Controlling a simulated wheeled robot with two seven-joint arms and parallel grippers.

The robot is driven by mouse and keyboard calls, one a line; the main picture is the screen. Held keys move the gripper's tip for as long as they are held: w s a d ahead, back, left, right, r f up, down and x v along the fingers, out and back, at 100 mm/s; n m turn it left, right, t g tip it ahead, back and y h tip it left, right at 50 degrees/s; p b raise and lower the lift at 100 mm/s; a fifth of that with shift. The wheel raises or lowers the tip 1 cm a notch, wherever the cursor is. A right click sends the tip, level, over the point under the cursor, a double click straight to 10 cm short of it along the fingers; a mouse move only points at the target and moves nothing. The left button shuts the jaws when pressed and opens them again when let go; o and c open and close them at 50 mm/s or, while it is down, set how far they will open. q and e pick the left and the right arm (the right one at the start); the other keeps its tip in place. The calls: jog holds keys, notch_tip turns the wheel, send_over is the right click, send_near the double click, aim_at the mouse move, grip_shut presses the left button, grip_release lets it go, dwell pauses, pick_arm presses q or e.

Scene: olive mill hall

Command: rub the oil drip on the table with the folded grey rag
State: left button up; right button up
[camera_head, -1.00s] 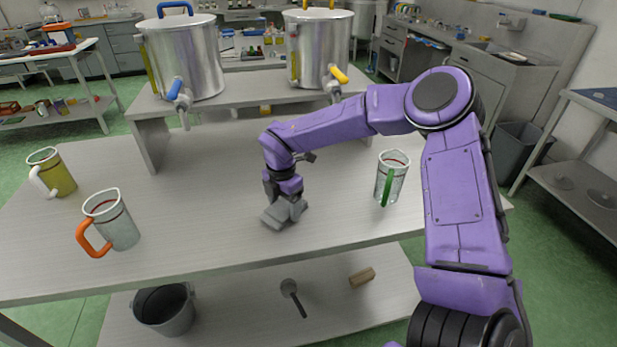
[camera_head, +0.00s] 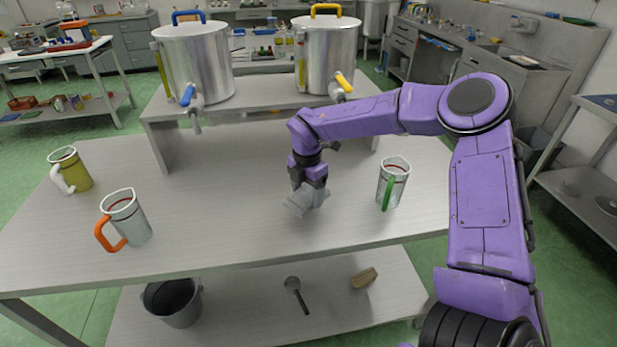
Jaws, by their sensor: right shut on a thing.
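The folded grey rag (camera_head: 298,204) is at the middle of the table (camera_head: 230,235), low at the tabletop. My right gripper (camera_head: 308,192) points down and is shut on the rag. I cannot tell for certain whether the rag is pressed on the surface. No oil drip shows on the visible tabletop; it may be hidden under the rag and gripper. My left gripper is not in view.
A green-handled jug (camera_head: 393,184) stands just right of my right gripper. An orange-handled jug (camera_head: 130,220) and a white-handled yellow jug (camera_head: 75,172) stand at left. Two steel tanks (camera_head: 200,65) with taps stand on a raised shelf behind. The table's middle left is clear.

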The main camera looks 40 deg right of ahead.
jog(key=shift+r+p, duration=0.85)
jog(key=shift+r, duration=0.9)
